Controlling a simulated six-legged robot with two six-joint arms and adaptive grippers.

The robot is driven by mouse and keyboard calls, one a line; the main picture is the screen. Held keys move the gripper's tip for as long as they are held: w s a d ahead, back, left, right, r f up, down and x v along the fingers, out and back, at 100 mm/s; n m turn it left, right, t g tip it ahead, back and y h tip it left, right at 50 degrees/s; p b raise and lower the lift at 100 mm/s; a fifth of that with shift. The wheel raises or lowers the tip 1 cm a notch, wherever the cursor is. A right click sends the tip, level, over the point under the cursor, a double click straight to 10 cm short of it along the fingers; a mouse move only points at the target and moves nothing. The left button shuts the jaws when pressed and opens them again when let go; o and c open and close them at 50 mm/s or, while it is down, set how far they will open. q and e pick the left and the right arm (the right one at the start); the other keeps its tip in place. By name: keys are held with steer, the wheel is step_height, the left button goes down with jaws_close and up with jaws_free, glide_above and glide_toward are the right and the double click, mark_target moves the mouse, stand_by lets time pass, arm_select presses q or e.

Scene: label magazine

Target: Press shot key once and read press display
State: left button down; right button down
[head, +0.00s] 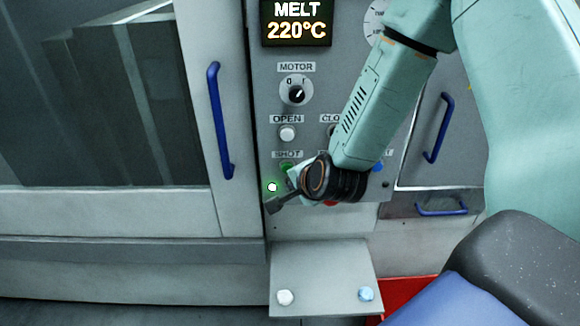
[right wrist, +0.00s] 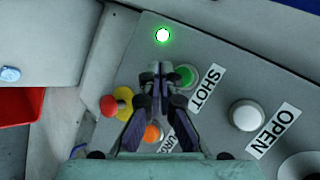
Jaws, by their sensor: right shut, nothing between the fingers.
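The green shot key (right wrist: 186,76) sits beside its SHOT label (right wrist: 206,88) in the right wrist view. In the head view the key (head: 287,167) is partly hidden by my gripper. My right gripper (right wrist: 160,72) is shut and empty, its tips beside the key and overlapping its edge in the picture. I cannot tell whether they touch it. In the head view the gripper (head: 274,205) is low on the panel. A small lamp (right wrist: 163,35) near the key glows green. The press display (head: 296,22) reads MELT 220°C. My left gripper is not in view.
The panel also has a MOTOR knob (head: 296,90), a white OPEN button (right wrist: 246,115), an orange button (right wrist: 153,133) and a red-and-yellow knob (right wrist: 110,105). Blue door handles (head: 220,120) stick out at the left and right. A shelf (head: 325,270) juts out below.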

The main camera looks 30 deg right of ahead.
mark_target(288, 168)
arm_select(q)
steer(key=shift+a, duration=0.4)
arm_select(e)
steer(key=shift+w+d+r, duration=0.1)
steer(key=shift+w+r, duration=0.1)
steer(key=shift+w, duration=0.75)
stand_by(0.3)
steer(key=shift+w+d+f, duration=0.1)
steer(key=shift+w+d, duration=0.3)
steer(key=shift+d, duration=0.05)
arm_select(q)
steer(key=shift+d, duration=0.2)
arm_select(e)
steer(key=shift+w+d, duration=0.1)
steer(key=shift+d, duration=0.05)
